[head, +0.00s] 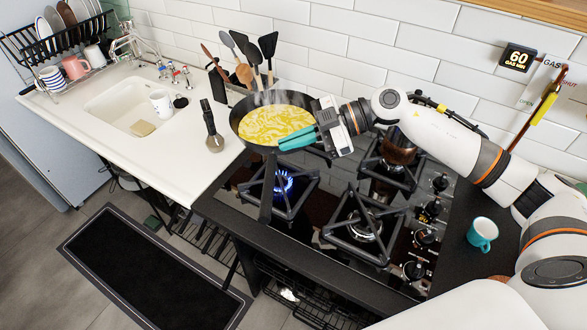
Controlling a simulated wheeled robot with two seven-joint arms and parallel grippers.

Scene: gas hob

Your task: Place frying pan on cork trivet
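The dark frying pan (236,128) holds yellow, egg-like food with steam rising from it. It is at the back left of the hob, and its dark handle (267,190) points toward the front. I cannot tell whether the pan rests on the grate or is raised. My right gripper (281,142) reaches in from the right, its teal fingers at the pan's near right rim, close to the handle's root. Whether they are closed on it is unclear. A small brown edge (499,278) shows beside my arm; I cannot tell if it is the cork trivet. My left gripper is out of view.
A blue flame (283,182) burns on the front left burner. A dark pot (400,147) stands on the back right burner. A teal mug (482,234) stands on the black counter at right. A utensil holder (218,84) is behind the pan; a pepper mill (211,125) stands left.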

